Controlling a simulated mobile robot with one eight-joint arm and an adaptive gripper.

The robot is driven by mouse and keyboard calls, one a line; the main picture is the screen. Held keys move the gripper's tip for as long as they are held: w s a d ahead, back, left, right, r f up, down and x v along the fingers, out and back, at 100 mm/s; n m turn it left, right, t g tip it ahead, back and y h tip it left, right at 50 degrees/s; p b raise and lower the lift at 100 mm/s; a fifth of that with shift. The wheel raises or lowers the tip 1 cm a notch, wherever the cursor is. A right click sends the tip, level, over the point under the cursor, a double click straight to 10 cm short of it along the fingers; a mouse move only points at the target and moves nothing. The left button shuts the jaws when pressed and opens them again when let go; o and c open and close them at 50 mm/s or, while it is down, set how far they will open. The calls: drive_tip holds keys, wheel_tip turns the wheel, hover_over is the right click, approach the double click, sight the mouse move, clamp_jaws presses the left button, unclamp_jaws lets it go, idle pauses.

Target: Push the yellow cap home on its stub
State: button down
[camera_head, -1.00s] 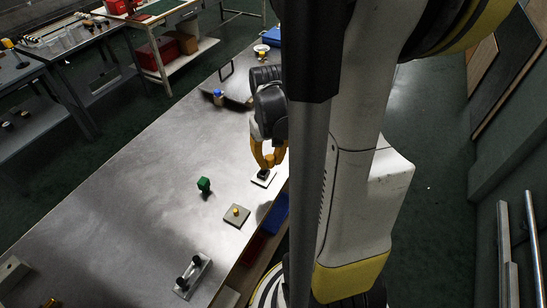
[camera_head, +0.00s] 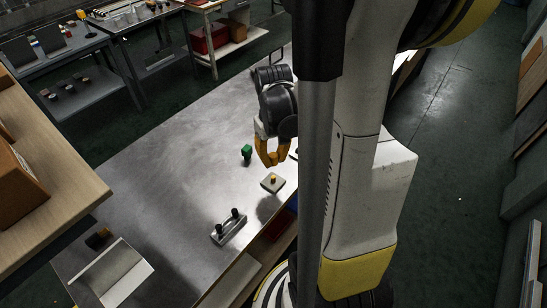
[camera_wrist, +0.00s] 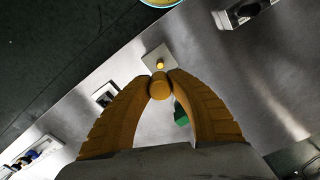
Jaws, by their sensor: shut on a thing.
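My gripper (camera_head: 271,163) hangs over the steel bench, its orange fingers pointing down. In the wrist view the fingers (camera_wrist: 160,90) are shut on a yellow cap (camera_wrist: 159,85), seen as a short round cylinder between the tips. A square grey plate (camera_head: 266,185) with a small yellow stub (camera_head: 273,180) in its middle lies just in front of the gripper. In the wrist view the plate (camera_wrist: 150,61) and stub (camera_wrist: 160,64) show just beyond the cap. The cap looks apart from the stub; the exact height gap cannot be told.
A green block (camera_head: 247,151) stands left of the gripper. A metal fixture with two black knobs (camera_head: 228,227) lies nearer. A white plate with a dark part (camera_wrist: 107,95) is beside the fingers. A wooden shelf (camera_head: 75,190) rises at left. The bench's middle is clear.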

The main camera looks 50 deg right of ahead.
sight(273, 177)
drive_tip(key=shift+f+b, duration=2.4)
drive_tip(key=shift+f, duration=0.4)
drive_tip(key=shift+f+b, duration=1.75)
drive_tip(key=c, duration=1.2)
unclamp_jaws()
wheel_tip(273, 177, up, 12)
drive_tip(key=shift+r, duration=0.1)
